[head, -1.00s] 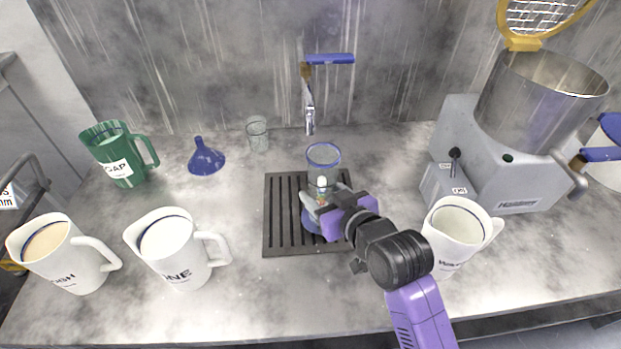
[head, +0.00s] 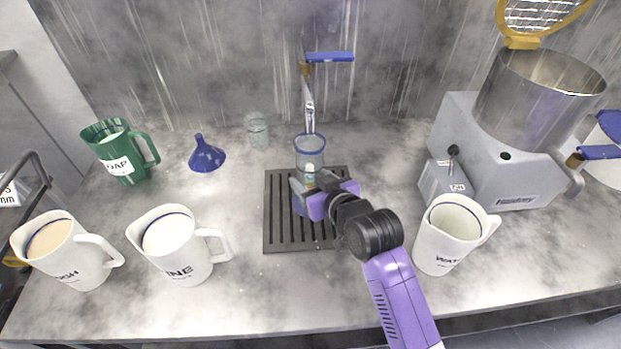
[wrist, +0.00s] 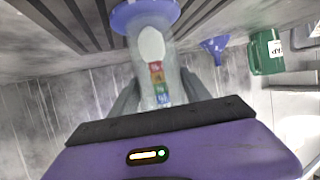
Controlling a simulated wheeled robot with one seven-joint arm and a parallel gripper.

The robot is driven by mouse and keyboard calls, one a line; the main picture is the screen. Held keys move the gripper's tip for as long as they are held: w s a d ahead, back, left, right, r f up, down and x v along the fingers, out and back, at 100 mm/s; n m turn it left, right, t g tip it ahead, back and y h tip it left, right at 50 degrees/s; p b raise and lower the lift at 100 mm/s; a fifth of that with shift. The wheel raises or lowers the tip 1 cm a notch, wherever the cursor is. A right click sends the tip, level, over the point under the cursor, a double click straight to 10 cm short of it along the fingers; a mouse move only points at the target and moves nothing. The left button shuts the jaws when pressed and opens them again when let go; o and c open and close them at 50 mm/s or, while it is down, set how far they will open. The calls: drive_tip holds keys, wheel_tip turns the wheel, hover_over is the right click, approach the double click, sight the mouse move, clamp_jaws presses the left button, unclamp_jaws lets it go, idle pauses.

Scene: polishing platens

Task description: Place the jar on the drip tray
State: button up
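The clear jar (head: 310,150) with a blue rim is upright above the drip tray, near its back edge, under the tap. In the wrist view the jar (wrist: 152,52) shows a blue base, a white oval and coloured labels, between my two fingers. My gripper (head: 306,186) is shut on the jar. The drip tray (head: 282,232) is a dark slotted plate on the counter. In the wrist view its slots (wrist: 75,22) appear beside the jar's base. I cannot tell whether the base touches the tray.
The tap (head: 309,100) with a blue lever stands behind the tray. A small glass (head: 257,131), blue funnel (head: 205,156) and green jug (head: 117,158) are at left. White jugs stand front left (head: 172,246) and right (head: 447,240). A large grey machine (head: 500,150) is at right.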

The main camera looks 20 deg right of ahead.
drive_tip(key=o, duration=0.4)
drive_tip(key=shift+o, duration=0.2)
drive_tip(key=shift+s+r, duration=0.1)
drive_tip(key=shift+r, duration=0.1)
drive_tip(key=a+v, duration=0.1)
drive_tip(key=v, duration=1)
drive_tip(key=shift+s+d+b, duration=0.35)
drive_tip(key=shift+s+d, duration=0.05)
drive_tip(key=shift+d, duration=0.1)
